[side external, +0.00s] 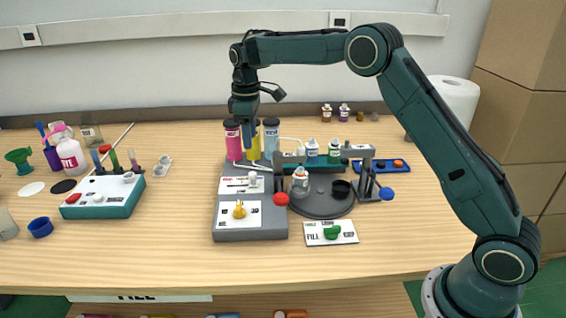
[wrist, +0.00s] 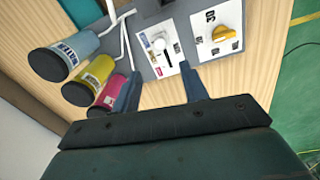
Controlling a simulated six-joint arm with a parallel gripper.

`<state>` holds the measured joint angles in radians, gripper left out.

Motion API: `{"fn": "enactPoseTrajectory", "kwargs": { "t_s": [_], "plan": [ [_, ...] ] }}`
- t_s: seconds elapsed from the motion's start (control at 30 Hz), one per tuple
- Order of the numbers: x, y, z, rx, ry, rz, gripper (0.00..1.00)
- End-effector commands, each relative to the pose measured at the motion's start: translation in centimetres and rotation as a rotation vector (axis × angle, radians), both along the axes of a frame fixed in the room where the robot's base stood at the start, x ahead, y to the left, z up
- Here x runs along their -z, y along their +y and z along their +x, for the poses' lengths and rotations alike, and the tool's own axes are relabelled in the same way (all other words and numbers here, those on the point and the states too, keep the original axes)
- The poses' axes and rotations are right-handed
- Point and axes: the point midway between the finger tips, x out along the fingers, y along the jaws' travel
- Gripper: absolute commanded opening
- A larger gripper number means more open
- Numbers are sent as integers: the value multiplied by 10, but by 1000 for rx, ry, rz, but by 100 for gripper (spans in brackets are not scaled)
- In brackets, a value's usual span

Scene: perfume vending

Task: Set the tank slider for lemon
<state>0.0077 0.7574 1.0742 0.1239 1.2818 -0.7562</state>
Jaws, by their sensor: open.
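The tank slider is a white knob (side external: 253,178) in a dark slot on a white panel (side external: 232,186) of the grey machine; the knob sits right of the slot's middle in the side view. It also shows in the wrist view as a pale knob (wrist: 160,45). Behind the panel stand three capped tanks: pink (side external: 233,145), yellow (side external: 256,150) and light blue, marked as water (side external: 271,140). My gripper (side external: 250,145) points down over the tanks, partly covering the yellow one. In the wrist view my gripper (wrist: 158,72) is open and empty, its fingers apart from the knob.
A yellow dial (side external: 239,210) sits in front of the slider. A red ball-ended lever (side external: 281,198) and a dark turntable (side external: 325,208) with a bottle (side external: 300,180) stand to the right. A teal-based unit (side external: 104,196) is at left. Bare table separates them.

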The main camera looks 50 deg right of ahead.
Motion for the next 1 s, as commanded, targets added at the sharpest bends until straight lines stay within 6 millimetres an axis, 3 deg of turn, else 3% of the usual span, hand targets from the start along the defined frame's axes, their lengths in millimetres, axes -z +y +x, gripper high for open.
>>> {"fn": "enactPoseTrajectory", "kwargs": {
  "t_s": [0.6, 1.0],
  "plan": [
    [91, -3, 1, 1, 3, 1, 44],
    [117, -4, 3, 1, 1, 2, 44]
  ]
}}
